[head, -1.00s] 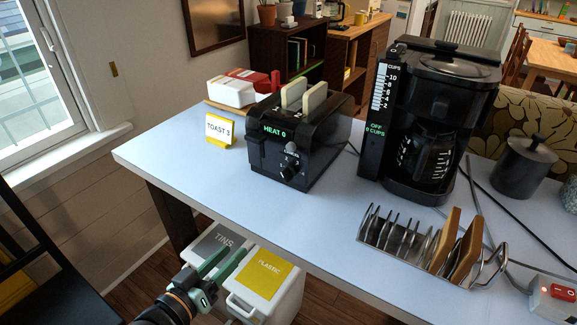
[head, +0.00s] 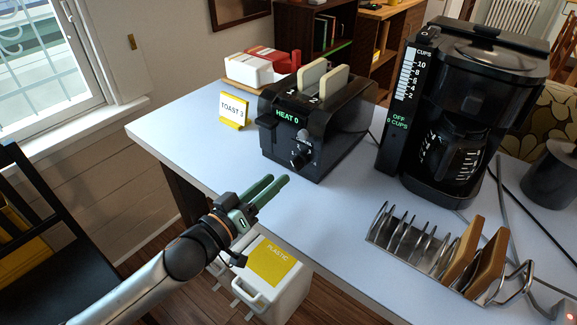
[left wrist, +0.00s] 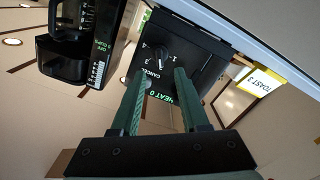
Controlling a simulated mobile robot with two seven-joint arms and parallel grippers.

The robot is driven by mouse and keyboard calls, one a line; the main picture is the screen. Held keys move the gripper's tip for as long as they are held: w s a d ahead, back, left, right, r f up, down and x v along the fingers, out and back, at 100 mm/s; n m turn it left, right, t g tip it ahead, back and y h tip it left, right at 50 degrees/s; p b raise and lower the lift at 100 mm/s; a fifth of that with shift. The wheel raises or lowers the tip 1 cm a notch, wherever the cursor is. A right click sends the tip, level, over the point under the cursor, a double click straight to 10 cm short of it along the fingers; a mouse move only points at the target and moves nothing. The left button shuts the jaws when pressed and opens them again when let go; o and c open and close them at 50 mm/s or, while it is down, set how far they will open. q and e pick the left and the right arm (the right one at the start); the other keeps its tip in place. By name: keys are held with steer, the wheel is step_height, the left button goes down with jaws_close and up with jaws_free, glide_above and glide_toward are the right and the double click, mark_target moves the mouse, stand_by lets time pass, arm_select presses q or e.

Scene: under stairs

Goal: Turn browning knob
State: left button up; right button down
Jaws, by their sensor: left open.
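The black toaster (head: 318,125) stands on the white counter with two bread slices (head: 324,82) in its slots and a green "HEAT 0" display. Its round browning knob (head: 299,158) is low on the front face; the knob also shows in the left wrist view (left wrist: 159,54), with numbers around it. A "TOAST 3" card (head: 232,108) stands left of the toaster. My left gripper (head: 272,186) is open and empty in front of the counter edge, apart from the knob. In the left wrist view its fingers (left wrist: 160,96) point toward the toaster front. My right gripper is not in view.
A black coffee maker (head: 460,120) stands right of the toaster. A metal toast rack (head: 400,236) with two toast slices is nearer the front. Bins (head: 268,285) stand below the counter edge. A white and a red object (head: 250,70) lie behind the card.

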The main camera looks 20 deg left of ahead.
mark_target(293, 165)
arm_select(q)
steer(key=shift+x, duration=3)
jaws_close()
